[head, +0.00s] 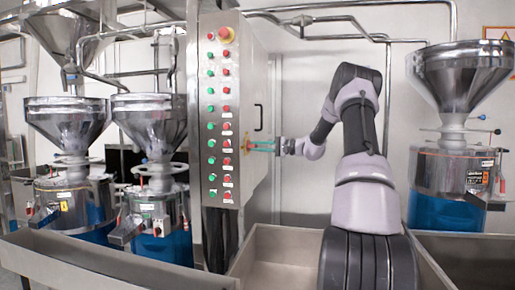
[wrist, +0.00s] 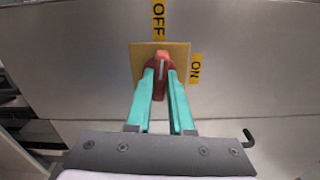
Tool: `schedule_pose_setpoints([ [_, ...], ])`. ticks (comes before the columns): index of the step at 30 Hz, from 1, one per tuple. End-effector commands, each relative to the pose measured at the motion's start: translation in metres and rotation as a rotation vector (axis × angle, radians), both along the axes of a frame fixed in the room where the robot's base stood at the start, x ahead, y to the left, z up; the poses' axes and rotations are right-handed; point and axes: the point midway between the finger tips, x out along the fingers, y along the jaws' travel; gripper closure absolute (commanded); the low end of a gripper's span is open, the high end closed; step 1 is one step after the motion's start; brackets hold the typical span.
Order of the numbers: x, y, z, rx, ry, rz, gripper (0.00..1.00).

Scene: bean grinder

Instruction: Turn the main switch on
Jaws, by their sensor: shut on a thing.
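The main switch (wrist: 160,68) is a red knob with a pale line, on a yellow square plate (wrist: 178,55) in the wrist view. The black-on-yellow OFF label (wrist: 158,18) is above it and the ON label (wrist: 196,68) is to its right. The knob's pale line stands upright, toward OFF. My gripper (wrist: 160,75) has teal fingers shut on the knob, one on each side. In the head view my gripper (head: 262,146) reaches the side of the control cabinet at the yellow plate (head: 246,143); the knob is too small to tell there.
The control cabinet (head: 255,75) has rows of green and red buttons (head: 226,108) on its front and a dark handle (head: 258,118) on its side. Steel grinders with hoppers (head: 150,115) stand left, another hopper (head: 460,75) right. A steel trough (head: 280,245) lies below my arm.

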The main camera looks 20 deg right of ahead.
Motion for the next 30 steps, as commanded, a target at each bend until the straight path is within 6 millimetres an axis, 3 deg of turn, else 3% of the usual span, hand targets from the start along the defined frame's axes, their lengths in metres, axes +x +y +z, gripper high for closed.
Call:
schedule_pose_setpoints([
  [30, 0.0014, -0.0015, 0.0019, 0.519, 0.775, -0.001, 1.00],
])
